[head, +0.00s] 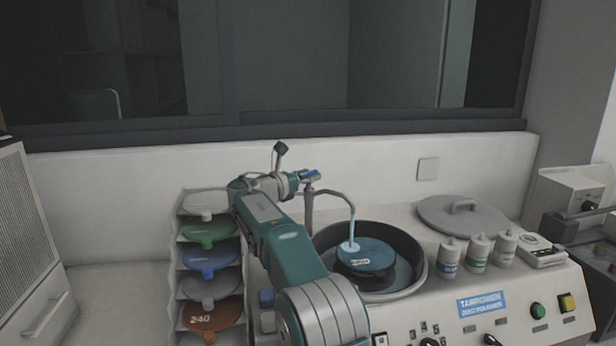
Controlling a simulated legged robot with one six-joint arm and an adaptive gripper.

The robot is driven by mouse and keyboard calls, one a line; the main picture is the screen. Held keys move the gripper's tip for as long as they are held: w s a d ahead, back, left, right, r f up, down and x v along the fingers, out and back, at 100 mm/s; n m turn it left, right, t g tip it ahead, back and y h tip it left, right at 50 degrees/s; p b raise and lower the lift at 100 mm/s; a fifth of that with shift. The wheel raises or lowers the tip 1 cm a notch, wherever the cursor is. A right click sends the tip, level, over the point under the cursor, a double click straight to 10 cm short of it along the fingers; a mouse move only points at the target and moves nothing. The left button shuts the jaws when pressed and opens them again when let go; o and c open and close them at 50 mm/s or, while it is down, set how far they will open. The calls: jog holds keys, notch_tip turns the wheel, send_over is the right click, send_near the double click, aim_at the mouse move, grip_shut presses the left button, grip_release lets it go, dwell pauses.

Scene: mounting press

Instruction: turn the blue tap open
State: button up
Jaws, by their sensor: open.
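The tap stands behind the round black basin, with a thin grey post and a curved spout (340,193) reaching over the basin. A small blue handle (312,173) shows at the top of the post. A pale blue streak (352,232) hangs below the spout's end, down to a dark blue disc (366,253); I cannot tell if it is water. My gripper (302,178) is open at the tap's top, from the left, close beside the blue handle. The fingers are small and partly hidden, so contact is unclear.
A rack of coloured discs (209,257) stands left of my arm. The black basin (416,262) sits in the machine top. Several white bottles (477,251) and a grey lid (462,213) are to its right. The wall and window are behind the tap.

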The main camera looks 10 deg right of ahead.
grip_shut()
jog(key=shift+n+t+y, duration=0.3)
jog(key=shift+n+t, duration=0.1)
jog(key=shift+t, duration=0.1)
jog(key=n+t+y, duration=0.4)
jog(key=y, duration=0.1)
jog(key=shift+s+d+t, duration=0.1)
jog(key=shift+t, duration=0.2)
jog(key=shift+n+t+y, duration=1)
jog(key=shift+n+y, duration=0.9)
jog(key=shift+y, duration=0.6)
jog(key=shift+n+t+y, duration=0.3)
jog(key=shift+n+y, duration=0.5)
jog(key=shift+y, duration=0.5)
grip_release()
jog(key=shift+a, duration=0.2)
